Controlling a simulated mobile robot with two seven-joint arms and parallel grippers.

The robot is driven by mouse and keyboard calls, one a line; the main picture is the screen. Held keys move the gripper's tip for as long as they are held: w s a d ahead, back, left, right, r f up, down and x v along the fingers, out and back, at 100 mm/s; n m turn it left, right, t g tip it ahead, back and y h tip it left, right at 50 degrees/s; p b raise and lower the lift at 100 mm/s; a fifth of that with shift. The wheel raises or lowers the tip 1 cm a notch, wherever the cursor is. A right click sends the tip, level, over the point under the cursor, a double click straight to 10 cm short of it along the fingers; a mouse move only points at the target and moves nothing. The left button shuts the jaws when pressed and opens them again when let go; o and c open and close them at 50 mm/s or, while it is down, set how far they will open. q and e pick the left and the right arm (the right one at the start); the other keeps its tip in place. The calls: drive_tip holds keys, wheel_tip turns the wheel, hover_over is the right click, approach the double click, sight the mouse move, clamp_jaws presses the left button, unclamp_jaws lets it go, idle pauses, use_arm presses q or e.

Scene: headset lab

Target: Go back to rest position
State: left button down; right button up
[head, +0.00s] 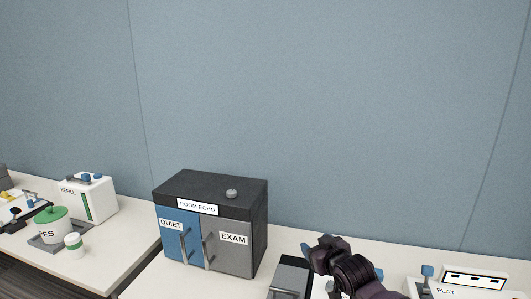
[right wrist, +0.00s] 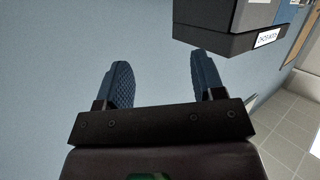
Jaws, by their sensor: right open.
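My right gripper shows in the right wrist view (right wrist: 158,85) with its two blue ridged fingers spread apart and nothing between them. In the head view my dark right arm (head: 345,270) rises from the bottom edge, right of centre, in front of the bench. The fingertips cannot be made out clearly there. My left gripper is in neither view.
A dark cabinet (head: 210,188) labelled ROOM ECHO, with QUIET and EXAM doors, stands left of my right arm. A dark box (head: 292,272) is close beside the arm. A PLAY device (head: 475,280) stands right. A REFILL box (head: 90,197) and green-lidded pot (head: 53,225) stand left.

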drive_tip(key=s+d+f+m+h, duration=0.1)
drive_tip(key=s+d+f, duration=0.3)
drive_tip(key=s+f, duration=0.3)
drive_tip(key=s+d+f+m+g+h, duration=0.1)
drive_tip(key=s+d+f, duration=0.4)
drive_tip(key=s, duration=1.2)
drive_tip(key=s+d+f+m+g+h+b, duration=0.1)
drive_tip(key=s+d+f, duration=0.3)
drive_tip(key=s+f, duration=0.5)
drive_tip(key=s+m+h, duration=0.1)
drive_tip(key=s, duration=0.2)
drive_tip(key=shift+d+f+h, duration=0.2)
drive_tip(key=shift+d+h, duration=0.15)
drive_tip(key=shift+h, duration=0.05)
drive_tip(key=shift+s, duration=0.1)
